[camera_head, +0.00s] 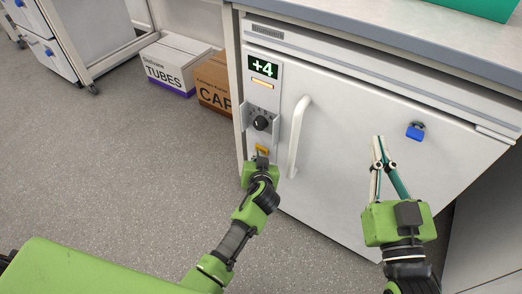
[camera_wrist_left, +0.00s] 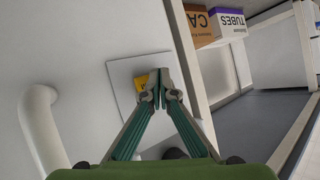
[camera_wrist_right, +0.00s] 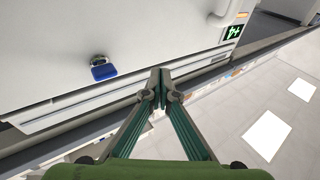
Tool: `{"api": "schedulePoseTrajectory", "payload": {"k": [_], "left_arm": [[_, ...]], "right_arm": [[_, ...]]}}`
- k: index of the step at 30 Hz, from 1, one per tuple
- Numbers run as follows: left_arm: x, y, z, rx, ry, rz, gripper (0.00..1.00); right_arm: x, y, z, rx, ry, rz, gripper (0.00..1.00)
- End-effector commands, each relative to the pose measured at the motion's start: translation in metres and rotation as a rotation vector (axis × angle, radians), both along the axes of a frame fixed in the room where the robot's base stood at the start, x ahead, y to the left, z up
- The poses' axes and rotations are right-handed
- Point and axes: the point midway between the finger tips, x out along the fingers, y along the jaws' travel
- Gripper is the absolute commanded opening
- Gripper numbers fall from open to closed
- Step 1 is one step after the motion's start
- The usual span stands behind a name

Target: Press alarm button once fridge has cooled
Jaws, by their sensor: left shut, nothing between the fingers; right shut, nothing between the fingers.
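The white under-counter fridge (camera_head: 345,130) has its door shut. Its display (camera_head: 263,67) reads +4 in green, with an orange strip (camera_head: 262,83) below it. A black knob (camera_head: 261,123) sits lower on the panel. Below the knob is a small yellow-orange patch (camera_head: 262,148), which may be the alarm button or its label; it also shows in the left wrist view (camera_wrist_left: 140,82), partly behind the fingers. My left gripper (camera_wrist_left: 162,90) is shut and empty, with its tips right at this patch; I cannot tell whether they touch. My right gripper (camera_head: 377,140) is shut and empty in front of the door.
A vertical white door handle (camera_head: 299,137) stands just right of the panel. A blue lock-like piece (camera_head: 415,131) is on the door's upper right. Cartons marked TUBES (camera_head: 168,67) and CAP (camera_head: 213,85) stand on the floor left of the fridge. A grey worktop (camera_head: 420,45) lies above.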

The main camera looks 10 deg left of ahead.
Motion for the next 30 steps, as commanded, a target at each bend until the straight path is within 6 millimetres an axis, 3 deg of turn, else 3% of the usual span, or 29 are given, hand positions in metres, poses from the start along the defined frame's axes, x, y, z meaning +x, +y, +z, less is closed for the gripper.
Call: {"api": "schedulePoseTrajectory", "payload": {"k": [30], "left_arm": [[0.005,-0.002,0.000,-0.001,0.000,0.000,0.00]], "right_arm": [[-0.002,0.001,0.012,0.015,-0.053,0.003,0.00]]}}
